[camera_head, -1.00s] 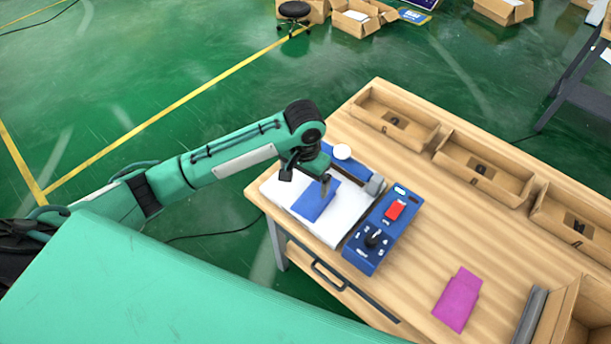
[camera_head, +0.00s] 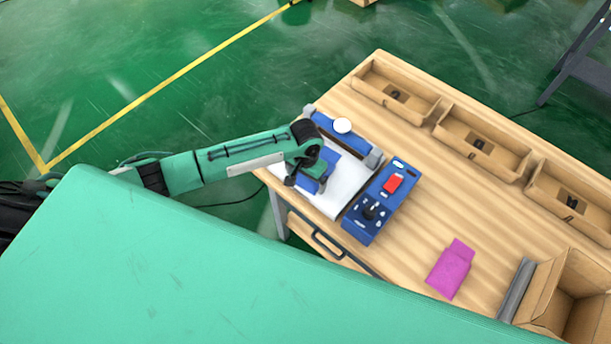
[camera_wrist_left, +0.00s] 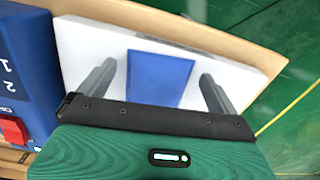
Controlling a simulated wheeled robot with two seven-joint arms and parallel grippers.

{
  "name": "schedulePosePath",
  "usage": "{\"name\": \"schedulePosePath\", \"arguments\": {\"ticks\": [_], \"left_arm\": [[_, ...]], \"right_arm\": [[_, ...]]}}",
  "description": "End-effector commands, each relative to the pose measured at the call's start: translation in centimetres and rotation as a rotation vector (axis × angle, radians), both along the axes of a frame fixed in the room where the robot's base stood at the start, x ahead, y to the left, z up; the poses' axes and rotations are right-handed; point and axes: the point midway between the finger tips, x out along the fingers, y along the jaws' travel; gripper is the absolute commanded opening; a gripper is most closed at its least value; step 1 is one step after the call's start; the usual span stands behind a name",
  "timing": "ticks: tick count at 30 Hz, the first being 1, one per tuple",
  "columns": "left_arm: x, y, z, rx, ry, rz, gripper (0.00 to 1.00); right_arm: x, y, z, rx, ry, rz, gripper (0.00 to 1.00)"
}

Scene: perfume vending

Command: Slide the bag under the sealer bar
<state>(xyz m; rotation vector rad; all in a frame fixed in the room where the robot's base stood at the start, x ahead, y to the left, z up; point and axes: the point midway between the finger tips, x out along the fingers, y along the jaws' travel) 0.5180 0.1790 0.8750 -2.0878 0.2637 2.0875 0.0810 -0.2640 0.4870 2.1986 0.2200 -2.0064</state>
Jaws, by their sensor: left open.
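The blue bag (camera_wrist_left: 160,78) lies flat on the white bed (camera_wrist_left: 80,50) of the sealer. In the head view the bag (camera_head: 311,187) is partly covered by my left gripper. My left gripper (camera_wrist_left: 157,88) is open, with one finger on each side of the bag and apart from its edges. In the head view the left gripper (camera_head: 307,178) is low over the bed. How far the bag reaches toward the bar is hidden. My right gripper is out of view.
The sealer's blue control box (camera_head: 375,205), with a red switch and a dial, stands right of the bed. A magenta bag (camera_head: 450,268) lies on the wooden table (camera_head: 440,190). Cardboard trays (camera_head: 480,150) line the back. An open box (camera_head: 570,300) is at lower right.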

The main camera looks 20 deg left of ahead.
Motion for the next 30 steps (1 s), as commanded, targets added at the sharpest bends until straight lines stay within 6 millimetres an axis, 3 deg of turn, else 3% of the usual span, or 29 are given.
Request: {"name": "schedulePosePath", "arguments": {"ticks": [12,20,30], "left_arm": [[-0.03,0.03,-0.75,0.001,0.000,0.000,0.96],[-0.02,0.03,-0.72,0.001,0.000,0.000,0.45],[0.21,0.22,-0.64,0.001,0.000,0.002,0.45]], "right_arm": [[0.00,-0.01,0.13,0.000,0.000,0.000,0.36],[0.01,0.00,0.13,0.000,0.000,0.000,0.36],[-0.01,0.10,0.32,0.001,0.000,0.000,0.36]]}}
